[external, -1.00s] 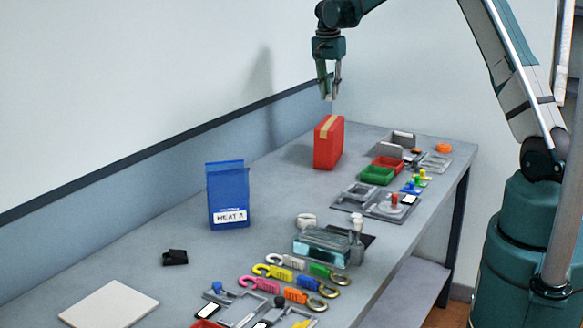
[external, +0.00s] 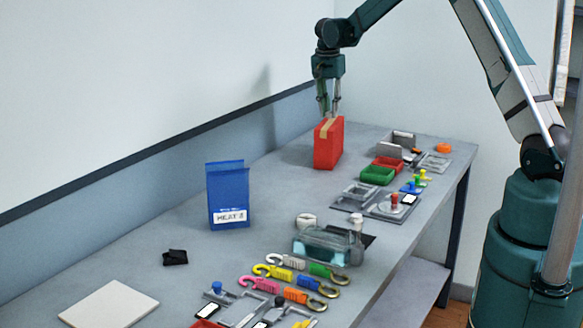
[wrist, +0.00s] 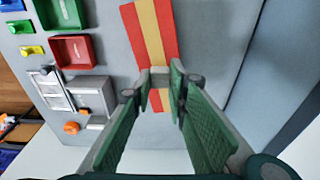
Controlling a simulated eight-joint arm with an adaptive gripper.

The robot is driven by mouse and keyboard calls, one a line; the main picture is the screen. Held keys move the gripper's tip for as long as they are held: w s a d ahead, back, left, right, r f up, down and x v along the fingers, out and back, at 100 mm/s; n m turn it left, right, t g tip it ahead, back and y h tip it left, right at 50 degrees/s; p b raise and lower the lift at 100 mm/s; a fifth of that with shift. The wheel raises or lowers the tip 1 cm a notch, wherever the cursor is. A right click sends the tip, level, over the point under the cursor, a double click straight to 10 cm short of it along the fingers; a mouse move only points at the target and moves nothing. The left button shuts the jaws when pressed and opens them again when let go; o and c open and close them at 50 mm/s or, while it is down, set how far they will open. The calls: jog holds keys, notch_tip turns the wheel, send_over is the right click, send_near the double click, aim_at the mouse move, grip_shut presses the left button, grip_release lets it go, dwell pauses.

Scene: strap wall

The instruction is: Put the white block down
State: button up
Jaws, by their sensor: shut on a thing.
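My gripper (external: 329,112) points down just over the top of a red box with a tan stripe (external: 328,146). In the wrist view my fingertips (wrist: 160,77) are closed on a small pale piece, which looks like the white block (wrist: 159,76). The block is over the striped top of the red box (wrist: 131,30). I cannot tell whether the block touches the box. In the external view the fingertips and box edge largely hide the block.
A red tray (external: 388,164) and a green tray (external: 376,176) sit right of the red box. A blue bag (external: 228,195) stands left, nearer the camera. A clear lidded case (external: 328,246) and several coloured hooks lie in front. Bare table surrounds the blue bag.

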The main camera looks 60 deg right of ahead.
jog(key=shift+f, duration=0.7)
jog(key=shift+f, duration=0.15)
jog(key=o, duration=0.7)
notch_tip(320, 180, up, 12)
jog(key=a, duration=0.1)
jog(key=shift+a, duration=0.25)
dwell(0.5)
